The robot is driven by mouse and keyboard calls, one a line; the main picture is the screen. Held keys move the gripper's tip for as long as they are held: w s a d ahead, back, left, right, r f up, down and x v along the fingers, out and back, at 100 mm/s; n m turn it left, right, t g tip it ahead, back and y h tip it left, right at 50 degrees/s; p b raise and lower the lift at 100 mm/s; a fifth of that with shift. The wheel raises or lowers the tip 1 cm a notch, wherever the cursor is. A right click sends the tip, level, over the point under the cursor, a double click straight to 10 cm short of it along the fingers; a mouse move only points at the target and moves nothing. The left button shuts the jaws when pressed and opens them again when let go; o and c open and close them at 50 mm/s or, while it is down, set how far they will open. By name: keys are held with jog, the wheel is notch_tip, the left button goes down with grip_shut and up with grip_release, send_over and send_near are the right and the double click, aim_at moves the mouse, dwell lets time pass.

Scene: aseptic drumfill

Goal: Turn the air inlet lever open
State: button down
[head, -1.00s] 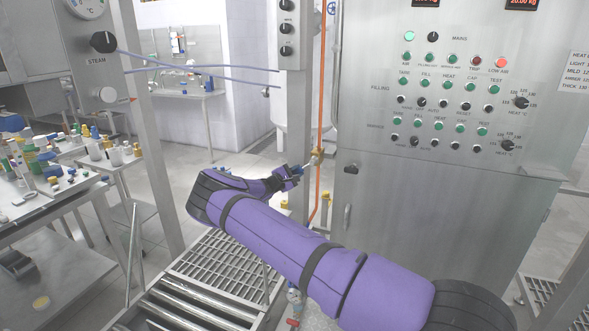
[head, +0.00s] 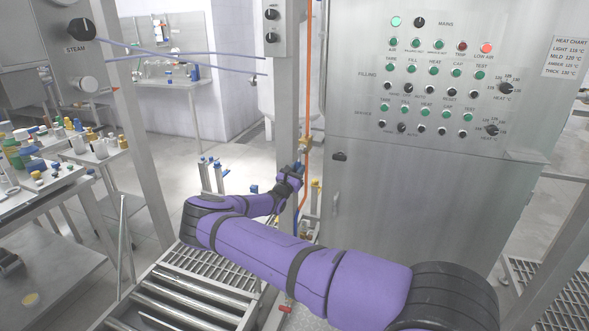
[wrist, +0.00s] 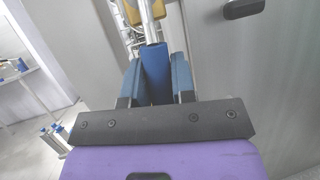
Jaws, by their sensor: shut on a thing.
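The air inlet lever (wrist: 152,28) is a metal rod with a blue grip sleeve. In the wrist view it runs down from a brass fitting (wrist: 131,12) into my gripper (wrist: 156,72). The two blue fingers are shut on the sleeve, one on each side. In the head view my gripper (head: 294,172) is small, just below the brass valve (head: 305,142) on the orange line. The lever slants steeply down from the valve there. My wrist and fingers hide most of the grip.
The orange hose (head: 307,70) runs up beside a steel post (head: 287,100). A steel control cabinet (head: 420,190) stands close on the right. A roller conveyor (head: 190,300) lies below my arm. Another pipe with a yellow-capped fitting (head: 315,188) stands right of my gripper.

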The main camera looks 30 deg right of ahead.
jog(key=shift+s+d+f+n+t, duration=0.1)
jog(key=shift+s+d+n+t, duration=0.2)
jog(key=shift+n, duration=0.5)
jog(key=c, duration=0.9)
grip_release()
jog(key=shift+c, duration=0.2)
jog(key=shift+a, duration=0.1)
jog(key=v, duration=1)
jog(key=shift+s+a, duration=0.25)
jog(key=shift+s, duration=0.05)
jog(key=shift+f, duration=0.1)
